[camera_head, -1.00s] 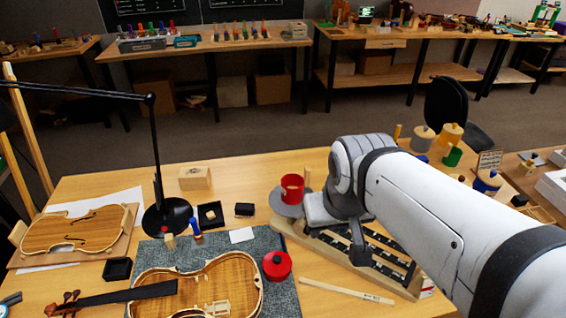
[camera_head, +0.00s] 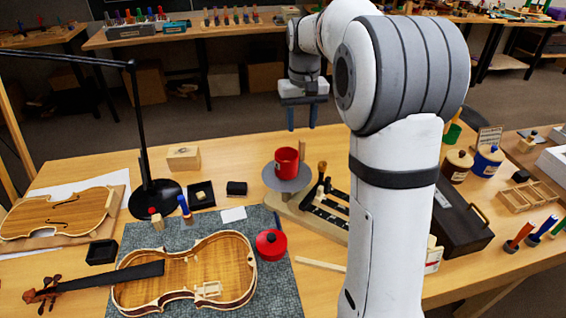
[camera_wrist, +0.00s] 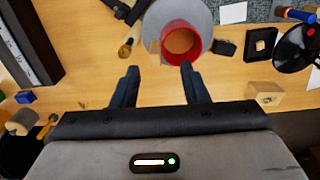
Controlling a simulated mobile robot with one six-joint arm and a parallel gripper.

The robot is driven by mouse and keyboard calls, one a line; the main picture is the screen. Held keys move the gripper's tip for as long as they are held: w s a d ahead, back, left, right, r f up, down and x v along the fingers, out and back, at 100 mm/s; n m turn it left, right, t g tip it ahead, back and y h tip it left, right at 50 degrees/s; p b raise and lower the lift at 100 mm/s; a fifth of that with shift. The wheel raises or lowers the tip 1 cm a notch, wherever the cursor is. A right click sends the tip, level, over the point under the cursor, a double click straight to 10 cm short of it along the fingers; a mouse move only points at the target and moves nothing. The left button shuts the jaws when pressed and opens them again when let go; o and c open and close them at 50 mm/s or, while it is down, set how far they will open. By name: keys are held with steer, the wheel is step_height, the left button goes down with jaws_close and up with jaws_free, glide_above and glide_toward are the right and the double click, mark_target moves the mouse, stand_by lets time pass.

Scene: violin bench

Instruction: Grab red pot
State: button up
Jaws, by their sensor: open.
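A red open cup-like pot (camera_head: 287,160) stands upright on a grey round disc (camera_head: 272,182) at the back middle of the table. It also shows in the wrist view (camera_wrist: 178,57), with its open top facing the camera. A second red pot, squat with a lid and dark knob (camera_head: 271,245), sits on the grey mat right of the violin; I cannot make it out in the wrist view. My gripper (camera_head: 302,120) points down, open and empty, above and behind the red cup. In the wrist view its two fingers (camera_wrist: 159,78) are apart, with the cup beyond them.
The violin body (camera_head: 225,262) lies on the mat (camera_head: 284,290). A black lamp (camera_head: 155,195) stands left of the disc. A slotted wooden rack (camera_head: 315,215) and a dark case (camera_head: 462,222) are to the right. A wooden block (camera_head: 184,158) sits at the back edge.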

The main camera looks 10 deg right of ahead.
mark_target(302, 140)
steer(key=shift+w+d+f+p, duration=0.1)
steer(key=shift+w+f+p, duration=0.05)
steer(key=shift+f, duration=1.15)
steer(key=shift+w+d+f+p, duration=0.1)
steer(key=shift+w+d+f, duration=0.05)
steer(key=shift+f, duration=1.2)
steer(key=shift+w+d+f+p, duration=0.1)
steer(key=shift+w+f+p, duration=0.05)
steer(key=shift+f, duration=1.15)
jaws_close()
